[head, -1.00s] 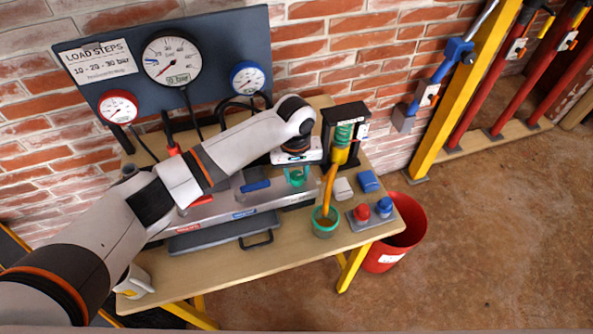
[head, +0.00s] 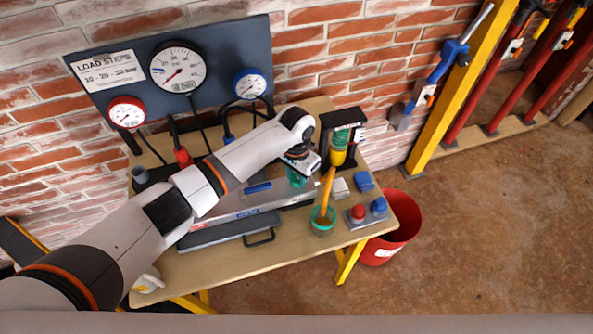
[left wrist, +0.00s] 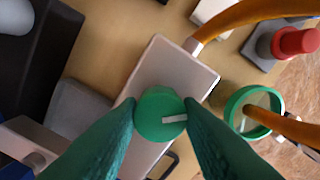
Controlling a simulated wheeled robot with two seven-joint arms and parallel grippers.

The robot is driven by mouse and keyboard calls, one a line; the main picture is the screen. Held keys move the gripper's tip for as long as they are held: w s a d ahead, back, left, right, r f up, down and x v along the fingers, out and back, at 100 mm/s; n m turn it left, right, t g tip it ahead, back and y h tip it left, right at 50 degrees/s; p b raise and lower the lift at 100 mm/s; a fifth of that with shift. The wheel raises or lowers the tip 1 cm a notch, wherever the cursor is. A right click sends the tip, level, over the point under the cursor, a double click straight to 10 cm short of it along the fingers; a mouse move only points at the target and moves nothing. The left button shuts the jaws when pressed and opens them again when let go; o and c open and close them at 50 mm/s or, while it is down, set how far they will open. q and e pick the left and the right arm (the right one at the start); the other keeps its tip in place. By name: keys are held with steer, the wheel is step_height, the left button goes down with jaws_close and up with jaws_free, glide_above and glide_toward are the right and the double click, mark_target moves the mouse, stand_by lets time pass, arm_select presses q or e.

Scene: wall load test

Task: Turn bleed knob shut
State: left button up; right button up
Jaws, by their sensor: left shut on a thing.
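The bleed knob (left wrist: 160,114) is a round green knob with a white mark that points right in the left wrist view. It sits on a light metal block (left wrist: 170,75). My left gripper (left wrist: 160,118) has its green fingers on both sides of the knob and is shut on it. In the head view, the left gripper (head: 297,178) is over the right part of the bench, and my wrist hides most of the knob and block. The right gripper is not in view.
An orange hose (head: 327,187) ends in a green-rimmed cup (head: 323,222) right of the gripper. A button box (head: 366,214) with red and blue buttons is beside it. A black-framed stand (head: 343,118) is close behind. Gauges (head: 177,68) hang on the board. A red bucket (head: 404,232) stands right of the bench.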

mark_target(297, 177)
arm_select(q)
steer(key=m, duration=0.3)
steer(key=shift+m+p, duration=0.35)
steer(key=shift+m, duration=0.05)
steer(key=m, duration=0.4)
steer(key=shift+m, duration=0.3)
steer(key=o, duration=1)
steer(key=shift+r, duration=0.1)
step_height(297, 177, up, 12)
steer(key=shift+w+f+b, duration=0.1)
steer(key=shift+b, duration=0.8)
